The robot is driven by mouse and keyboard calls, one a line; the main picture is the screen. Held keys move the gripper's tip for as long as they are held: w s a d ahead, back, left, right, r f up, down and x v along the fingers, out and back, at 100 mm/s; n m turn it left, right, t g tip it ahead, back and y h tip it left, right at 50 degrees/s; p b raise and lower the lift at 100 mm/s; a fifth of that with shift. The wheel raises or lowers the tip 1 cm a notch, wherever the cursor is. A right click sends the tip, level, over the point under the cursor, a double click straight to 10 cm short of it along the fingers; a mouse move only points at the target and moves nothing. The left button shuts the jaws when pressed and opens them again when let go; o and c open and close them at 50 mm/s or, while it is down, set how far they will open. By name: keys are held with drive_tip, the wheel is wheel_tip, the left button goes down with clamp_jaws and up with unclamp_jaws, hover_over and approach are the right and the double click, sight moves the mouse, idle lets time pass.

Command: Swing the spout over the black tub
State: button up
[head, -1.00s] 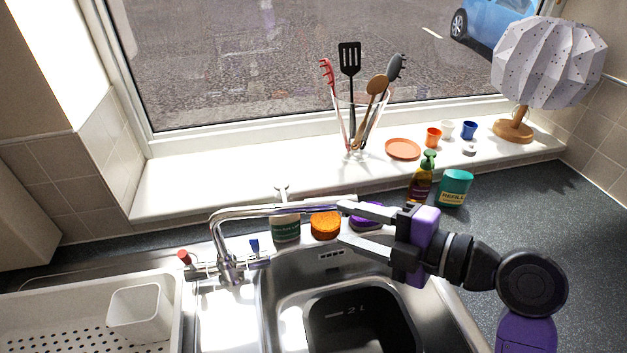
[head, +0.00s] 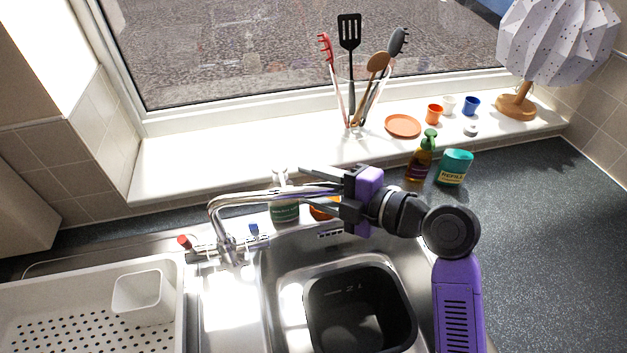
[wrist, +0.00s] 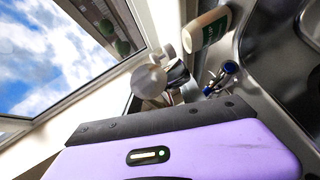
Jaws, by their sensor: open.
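The chrome spout (head: 245,199) rises from the tap in the head view and reaches right, along the back of the sink. Its far end is partly hidden by my gripper. My gripper (head: 305,190) is open, with one finger beyond the spout and one on the near side; I cannot tell whether either touches it. The black tub (head: 345,312) sits in the sink bowl, nearer the camera and to the right of the tap. In the wrist view, a rounded silver part (wrist: 150,80), apparently the spout, lies just beyond my purple gripper body.
A white bottle with a green label (head: 285,210) and an orange sponge (head: 322,211) stand behind the spout. A soap bottle (head: 420,160) and a teal tub (head: 455,167) are to the right. A white drainer (head: 60,290) lies left. The worktop at right is clear.

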clamp_jaws()
idle(1.4)
